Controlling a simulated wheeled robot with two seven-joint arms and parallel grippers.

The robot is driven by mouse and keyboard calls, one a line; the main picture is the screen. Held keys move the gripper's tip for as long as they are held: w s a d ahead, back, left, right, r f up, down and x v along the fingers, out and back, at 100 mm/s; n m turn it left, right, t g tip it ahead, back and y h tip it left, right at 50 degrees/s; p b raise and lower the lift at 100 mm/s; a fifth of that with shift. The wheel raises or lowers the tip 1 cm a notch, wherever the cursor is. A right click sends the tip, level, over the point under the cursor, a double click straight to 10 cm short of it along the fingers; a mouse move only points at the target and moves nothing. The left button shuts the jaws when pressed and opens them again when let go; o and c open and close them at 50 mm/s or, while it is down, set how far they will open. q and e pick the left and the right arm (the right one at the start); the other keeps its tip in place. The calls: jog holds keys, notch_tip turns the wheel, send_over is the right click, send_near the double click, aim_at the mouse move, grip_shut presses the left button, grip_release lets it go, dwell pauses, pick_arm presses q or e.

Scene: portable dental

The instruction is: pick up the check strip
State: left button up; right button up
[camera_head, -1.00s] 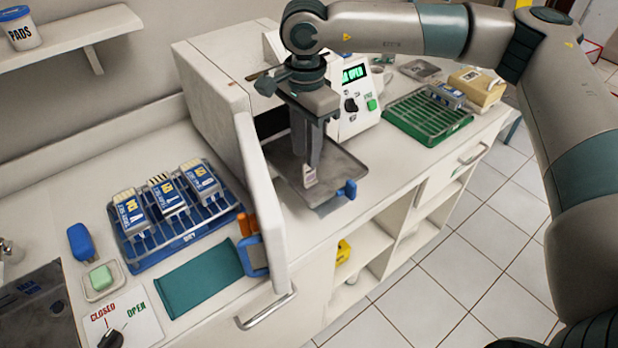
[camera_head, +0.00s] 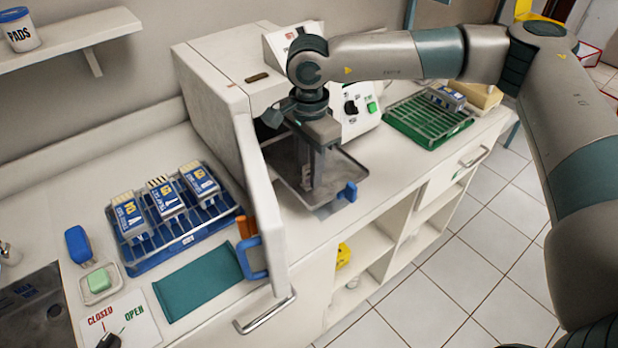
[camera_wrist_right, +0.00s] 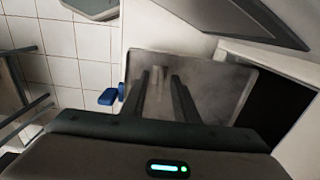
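The check strip does not show clearly now; my right gripper (camera_head: 313,182) covers the place on the tray where a small pale strip showed before. This gripper points down over the grey metal tray (camera_head: 345,172) in front of the open white sterilizer (camera_head: 212,85). In the right wrist view, its two dark fingers (camera_wrist_right: 160,85) stand apart over the same tray (camera_wrist_right: 215,85), with a gap between them. I see nothing clearly held there. My left gripper is in neither view.
The sterilizer's open door (camera_head: 262,200) stands upright left of the tray. A blue rack (camera_head: 150,262) holds several labelled packs. A green rack (camera_head: 428,120) lies right of the sterilizer. A teal cloth (camera_head: 195,284) lies on the counter. A blue tray clip (camera_head: 348,192) sits at the tray's front.

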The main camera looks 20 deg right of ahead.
jog(key=shift+f, duration=0.1)
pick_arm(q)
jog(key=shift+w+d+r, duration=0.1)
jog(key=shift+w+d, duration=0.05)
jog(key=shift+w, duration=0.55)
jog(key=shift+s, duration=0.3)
pick_arm(e)
jog(key=shift+c, duration=0.3)
grip_shut()
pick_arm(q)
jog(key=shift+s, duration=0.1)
